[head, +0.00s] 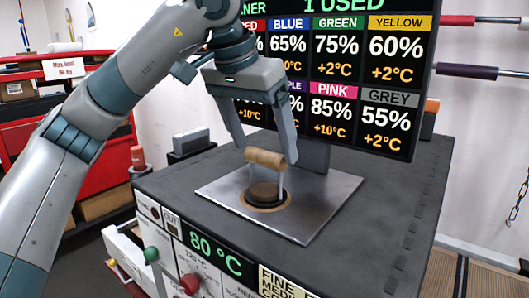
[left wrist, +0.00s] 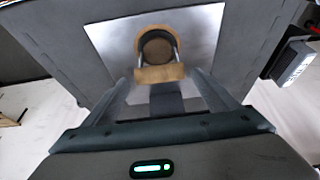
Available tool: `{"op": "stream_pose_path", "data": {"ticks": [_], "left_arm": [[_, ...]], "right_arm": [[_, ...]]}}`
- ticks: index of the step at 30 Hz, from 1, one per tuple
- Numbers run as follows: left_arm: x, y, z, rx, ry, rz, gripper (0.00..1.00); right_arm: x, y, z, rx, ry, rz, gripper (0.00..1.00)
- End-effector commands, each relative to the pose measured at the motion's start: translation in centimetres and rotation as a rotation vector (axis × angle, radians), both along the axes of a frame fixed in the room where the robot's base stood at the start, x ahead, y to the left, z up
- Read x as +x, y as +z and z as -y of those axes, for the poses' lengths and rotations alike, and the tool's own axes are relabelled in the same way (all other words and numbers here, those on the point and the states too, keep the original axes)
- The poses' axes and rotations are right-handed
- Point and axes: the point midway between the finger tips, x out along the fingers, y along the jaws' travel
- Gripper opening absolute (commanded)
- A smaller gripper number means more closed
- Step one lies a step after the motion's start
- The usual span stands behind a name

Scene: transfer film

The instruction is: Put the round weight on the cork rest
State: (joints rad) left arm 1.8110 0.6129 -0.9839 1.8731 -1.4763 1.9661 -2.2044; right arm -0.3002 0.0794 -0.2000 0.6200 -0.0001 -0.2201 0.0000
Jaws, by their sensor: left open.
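The round weight is a dark disc (head: 264,193) with two pale posts and a tan cylindrical handle (head: 265,158) across its top. It stands upright on the round cork rest (head: 245,202), whose tan rim shows around the disc. In the left wrist view the weight (left wrist: 158,49) and its handle (left wrist: 160,74) show ahead of the fingers, with the cork rim curving round the far side. My left gripper (head: 266,151) is open above the disc. Its fingertips are at either side of the handle, and I see no clear contact. My right gripper is not in view.
The cork rest lies on a metal plate (head: 322,205) on a dark machine top (head: 385,215). A large display (head: 335,75) stands behind it. A small grey box (head: 191,141) sits at the back left. Knobs and a temperature readout (head: 214,252) are on the machine's front.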

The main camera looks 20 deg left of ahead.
Motion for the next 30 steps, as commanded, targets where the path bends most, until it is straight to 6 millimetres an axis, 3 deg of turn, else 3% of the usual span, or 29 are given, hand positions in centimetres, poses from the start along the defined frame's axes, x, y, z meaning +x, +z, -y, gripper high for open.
{"op": "stream_pose_path", "data": {"ticks": [6, 15, 21, 30], "left_arm": [[-1.4, 3.7, -0.5, -0.001, 0.001, 0.004, 0.81], [-2.8, 7.3, -1.1, 0.000, 0.001, 0.002, 0.81], [-3.3, 8.5, -1.2, 0.000, 0.000, 0.001, 0.81], [-3.3, 8.6, -1.2, 0.000, 0.000, 0.000, 0.81]], "right_arm": [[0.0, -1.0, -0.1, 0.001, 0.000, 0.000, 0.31], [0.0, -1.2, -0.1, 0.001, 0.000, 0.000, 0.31], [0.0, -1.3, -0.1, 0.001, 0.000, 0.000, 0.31], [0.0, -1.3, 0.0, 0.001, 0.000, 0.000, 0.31]]}}
